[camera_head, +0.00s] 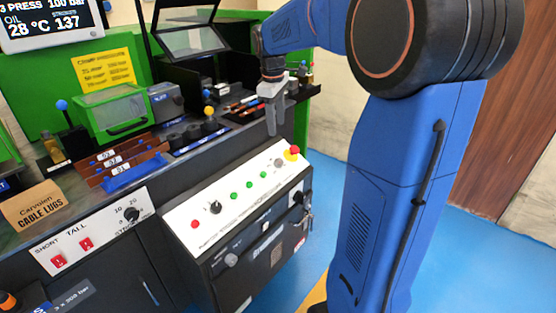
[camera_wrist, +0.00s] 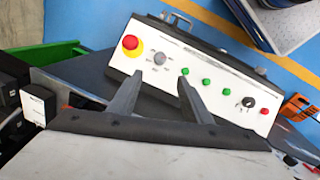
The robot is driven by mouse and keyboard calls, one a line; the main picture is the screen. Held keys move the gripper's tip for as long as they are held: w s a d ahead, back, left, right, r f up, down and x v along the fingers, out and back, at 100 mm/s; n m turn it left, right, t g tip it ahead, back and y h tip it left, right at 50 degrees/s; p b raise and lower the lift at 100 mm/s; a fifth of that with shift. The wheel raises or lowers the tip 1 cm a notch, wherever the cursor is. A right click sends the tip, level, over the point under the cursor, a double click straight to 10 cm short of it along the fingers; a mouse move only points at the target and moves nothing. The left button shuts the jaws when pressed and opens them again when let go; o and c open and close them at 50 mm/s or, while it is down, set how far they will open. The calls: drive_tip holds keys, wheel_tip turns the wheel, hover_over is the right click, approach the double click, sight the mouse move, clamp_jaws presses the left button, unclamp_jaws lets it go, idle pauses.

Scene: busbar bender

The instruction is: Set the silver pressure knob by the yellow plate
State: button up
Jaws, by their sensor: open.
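A small silver-grey knob (camera_head: 279,162) sits on the white sloped control panel (camera_head: 240,180), beside a red mushroom button on a yellow base (camera_head: 292,152). In the wrist view the knob (camera_wrist: 159,58) has small marks around it and lies just beyond my fingertips, between their lines. The red and yellow button (camera_wrist: 131,45) is to its left there. My gripper (camera_head: 271,133) is open and empty, pointing down above the panel's upper edge. In the wrist view both fingers (camera_wrist: 160,80) are spread apart and do not touch the knob. Which way the knob points is too small to tell.
Green lights (camera_head: 250,185), a black knob (camera_head: 215,207) and a red button (camera_head: 194,223) share the panel. A yellow sign (camera_head: 105,68) hangs on the green machine. Levers, racks and a cable-lugs box (camera_head: 33,204) crowd the bench. Blue floor is clear on the right.

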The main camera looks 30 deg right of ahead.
sight(279, 161)
drive_tip(key=f, duration=0.5)
drive_tip(key=d+f, duration=0.1)
drive_tip(key=f, duration=0.4)
drive_tip(key=w+f, duration=0.1)
drive_tip(key=f, duration=0.4)
drive_tip(key=shift+d+f, duration=0.2)
drive_tip(key=shift+d, duration=0.15)
drive_tip(key=c, duration=1.1)
